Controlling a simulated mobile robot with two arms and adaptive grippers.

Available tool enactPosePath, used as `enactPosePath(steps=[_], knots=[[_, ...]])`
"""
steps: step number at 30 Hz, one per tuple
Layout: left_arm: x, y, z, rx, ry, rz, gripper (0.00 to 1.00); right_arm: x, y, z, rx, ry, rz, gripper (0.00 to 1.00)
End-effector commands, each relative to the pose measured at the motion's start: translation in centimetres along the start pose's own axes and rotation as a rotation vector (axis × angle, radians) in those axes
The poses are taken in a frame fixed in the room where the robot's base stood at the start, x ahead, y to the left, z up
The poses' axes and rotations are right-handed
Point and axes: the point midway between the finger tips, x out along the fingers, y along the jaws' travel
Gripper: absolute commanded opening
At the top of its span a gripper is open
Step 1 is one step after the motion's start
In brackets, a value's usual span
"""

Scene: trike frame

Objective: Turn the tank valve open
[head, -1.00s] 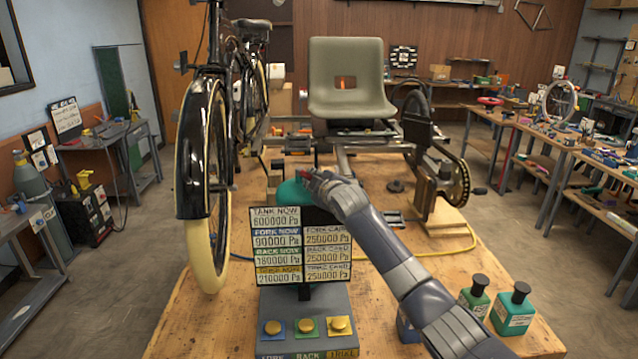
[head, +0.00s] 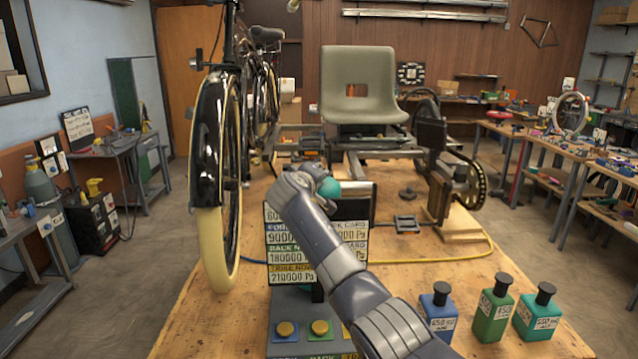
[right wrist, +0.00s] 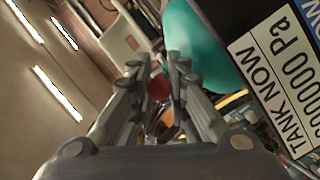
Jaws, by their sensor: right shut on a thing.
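The teal tank (head: 352,188) stands behind the pressure board (head: 290,255), mostly hidden by my right arm in the head view. It also shows in the right wrist view (right wrist: 195,45), beside the board's "TANK NOW" line. My right gripper (right wrist: 158,92) is shut on the red valve knob (right wrist: 158,87), which shows between its fingers. In the head view my right gripper (head: 316,176) is at the top of the tank, and the knob is hidden there. Part of the board's text is covered by my right arm. My left gripper is not in view.
Blue (head: 438,312), green (head: 492,311) and teal (head: 537,313) bottles stand at the bench's front right. Yellow push buttons (head: 320,328) sit below the board. A bicycle wheel (head: 216,170) is at left, the trike seat (head: 362,85) behind. A yellow hose (head: 450,257) crosses the bench.

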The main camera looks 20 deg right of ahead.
Motion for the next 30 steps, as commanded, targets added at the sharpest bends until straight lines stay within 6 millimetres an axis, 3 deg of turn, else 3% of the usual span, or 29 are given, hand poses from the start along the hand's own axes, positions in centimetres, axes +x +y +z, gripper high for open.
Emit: enactPosePath(steps=[20, 21, 22, 30], knots=[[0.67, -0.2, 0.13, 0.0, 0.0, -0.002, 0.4, -0.04, -0.02, -0.15, 0.008, -0.033, 0.02, 0.0], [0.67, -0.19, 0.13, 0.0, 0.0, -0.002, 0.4, -0.04, -0.02, -0.15, 0.008, -0.033, 0.02, 0.2], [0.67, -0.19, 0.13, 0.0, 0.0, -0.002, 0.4, -0.03, -0.02, -0.15, 0.008, -0.033, 0.02, 0.24], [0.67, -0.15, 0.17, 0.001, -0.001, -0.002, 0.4, -0.02, -0.04, -0.11, 0.008, -0.033, 0.02, 0.24]])
